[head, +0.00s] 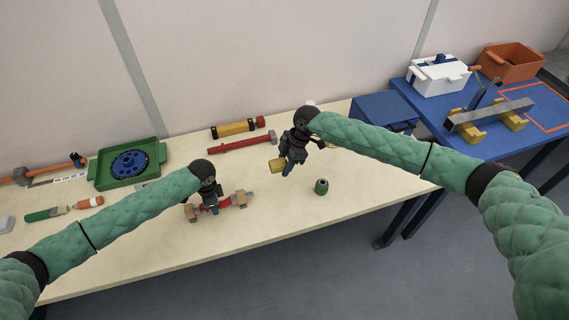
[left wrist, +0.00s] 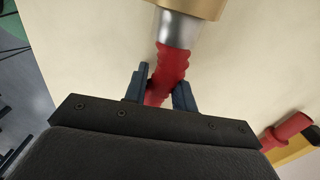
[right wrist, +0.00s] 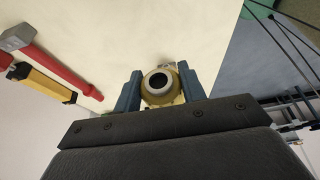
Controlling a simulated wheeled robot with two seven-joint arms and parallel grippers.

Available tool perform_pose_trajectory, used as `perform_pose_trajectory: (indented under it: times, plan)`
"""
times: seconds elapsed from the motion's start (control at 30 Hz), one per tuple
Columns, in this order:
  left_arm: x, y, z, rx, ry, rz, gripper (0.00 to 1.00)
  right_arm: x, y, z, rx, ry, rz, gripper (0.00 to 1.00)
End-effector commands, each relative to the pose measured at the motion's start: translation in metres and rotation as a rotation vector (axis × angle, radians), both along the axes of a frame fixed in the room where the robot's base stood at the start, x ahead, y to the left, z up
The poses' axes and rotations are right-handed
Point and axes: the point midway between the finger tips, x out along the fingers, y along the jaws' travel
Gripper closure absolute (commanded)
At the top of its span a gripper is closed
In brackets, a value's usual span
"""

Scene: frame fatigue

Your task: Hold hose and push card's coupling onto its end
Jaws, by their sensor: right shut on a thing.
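A short red hose (head: 226,204) lies between two tan blocks near the table's front edge. In the left wrist view the red hose (left wrist: 175,62) runs into a silver sleeve (left wrist: 178,28) at a tan block. My left gripper (left wrist: 160,88) has a finger on each side of the hose; whether they squeeze it is unclear. My right gripper (right wrist: 160,92) is shut on a brass-yellow coupling (right wrist: 150,98), whose round dark bore faces the camera. In the head view my right gripper (head: 289,168) is above the table, right of the hose. I cannot make out the card.
A green cylinder (head: 321,187) stands upright to the right. A green tray (head: 100,180) with a blue disc is at the left. A red-handled hammer (head: 240,142) and a yellow-black tool (head: 236,129) lie at the back. A blue table (head: 480,145) stands right.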

Motion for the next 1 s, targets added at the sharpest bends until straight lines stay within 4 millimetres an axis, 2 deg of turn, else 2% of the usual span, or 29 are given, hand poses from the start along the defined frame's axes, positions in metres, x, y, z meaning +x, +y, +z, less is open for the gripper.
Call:
perform_pose_trajectory:
  times: [0.77, 0.8, 0.87, 1.0]
  plan:
    - [0.0002, 0.0001, -0.0004, 0.0, 0.0, 0.0, 1.0, 0.0001, 0.0, 0.0018, 0.0, 0.0, 0.0, 0.83]
    - [0.0003, 0.0001, -0.0007, 0.0, 0.0, 0.0, 1.0, 0.0, 0.0001, 0.0013, 0.0, 0.0, 0.0, 0.65]
    - [0.0002, 0.0001, -0.0008, 0.0, 0.0, 0.0, 1.0, 0.0001, 0.0, 0.0013, 0.0, 0.0, 0.0, 0.76]
    - [0.0001, 0.0, -0.0011, 0.0, 0.0, 0.0, 1.0, 0.0001, 0.0002, -0.0018, 0.001, 0.0, 0.0, 0.76]
